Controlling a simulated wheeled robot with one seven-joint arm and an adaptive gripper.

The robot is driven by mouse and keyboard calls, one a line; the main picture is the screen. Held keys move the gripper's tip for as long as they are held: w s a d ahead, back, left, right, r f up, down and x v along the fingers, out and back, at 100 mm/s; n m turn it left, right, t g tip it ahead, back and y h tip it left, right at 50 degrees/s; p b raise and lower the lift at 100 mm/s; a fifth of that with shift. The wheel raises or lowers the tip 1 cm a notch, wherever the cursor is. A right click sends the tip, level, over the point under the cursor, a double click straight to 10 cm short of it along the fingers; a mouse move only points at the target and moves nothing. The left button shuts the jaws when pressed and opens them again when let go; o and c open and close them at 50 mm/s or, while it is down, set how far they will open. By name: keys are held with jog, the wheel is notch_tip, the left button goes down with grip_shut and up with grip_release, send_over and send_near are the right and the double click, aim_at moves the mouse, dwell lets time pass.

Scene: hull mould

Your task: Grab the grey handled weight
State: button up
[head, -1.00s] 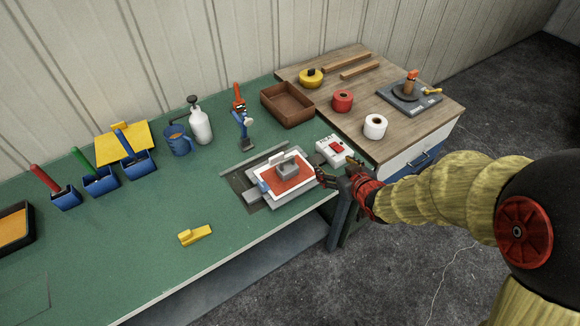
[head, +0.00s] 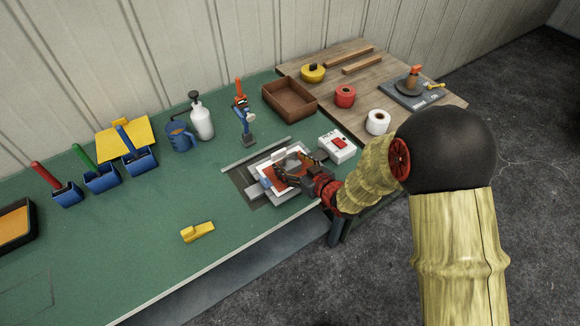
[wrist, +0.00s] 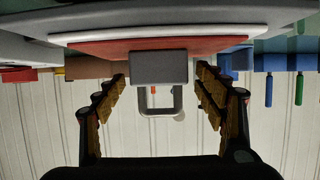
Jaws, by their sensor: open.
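The grey handled weight (wrist: 159,67) is in the middle of the wrist view, which shows it upside down. Its loop handle (wrist: 162,114) points toward my palm. The weight rests on a red sheet (wrist: 100,47) in a white-framed tray. My gripper (wrist: 161,78) is open, one finger on each side of the weight and handle, with visible gaps on both sides. In the head view my gripper (head: 283,176) is over the red sheet and largely hides the weight.
A white box with a red switch (head: 337,146) stands just right of my gripper. A clamp-like blue figure (head: 245,122) and a brown tray (head: 290,99) stand behind. A yellow block (head: 198,232) lies front left on open green bench.

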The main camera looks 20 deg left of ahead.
jog(key=shift+w+a+f, duration=0.3)
jog(key=shift+w+a, duration=0.1)
jog(key=shift+c, duration=0.6)
grip_shut()
dwell(0.4)
jog(key=shift+w+r, duration=0.1)
jog(key=shift+r, duration=0.15)
